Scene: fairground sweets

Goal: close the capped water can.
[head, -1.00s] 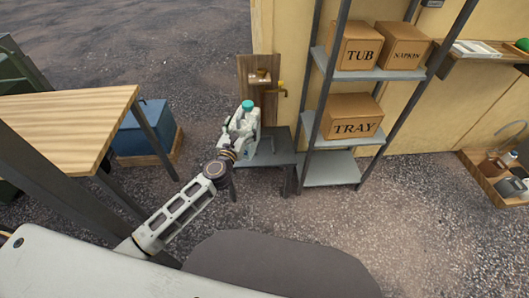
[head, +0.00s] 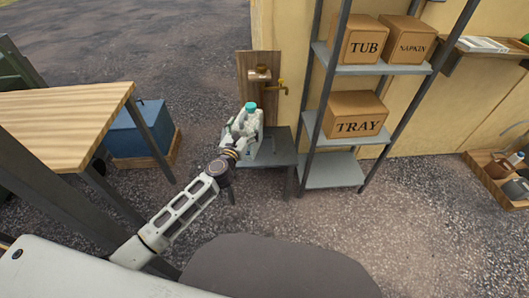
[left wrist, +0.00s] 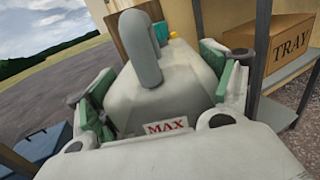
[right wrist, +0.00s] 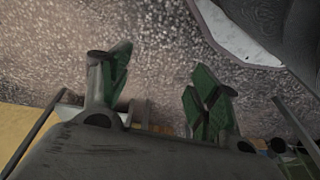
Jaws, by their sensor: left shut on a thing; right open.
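The water can (head: 246,127) is pale, with a teal cap (head: 252,106) at its top, beside the low dark stand's left part. Whether its base rests on the stand is hard to tell. My left gripper (head: 238,142) is shut on the can. In the left wrist view the can (left wrist: 160,85) fills the space between the green-padded fingers, its grey handle loop rising in the middle and a red MAX label near me. A bit of teal shows behind the handle; how tightly the cap sits cannot be seen. My right gripper (right wrist: 160,85) is open and empty above gravel.
The dark stand (head: 275,158) is below a wooden board with a brass tap (head: 282,88). A metal shelf with boxes (head: 355,115) stands close on the right. A wooden table (head: 65,122) and blue box (head: 138,128) are at left.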

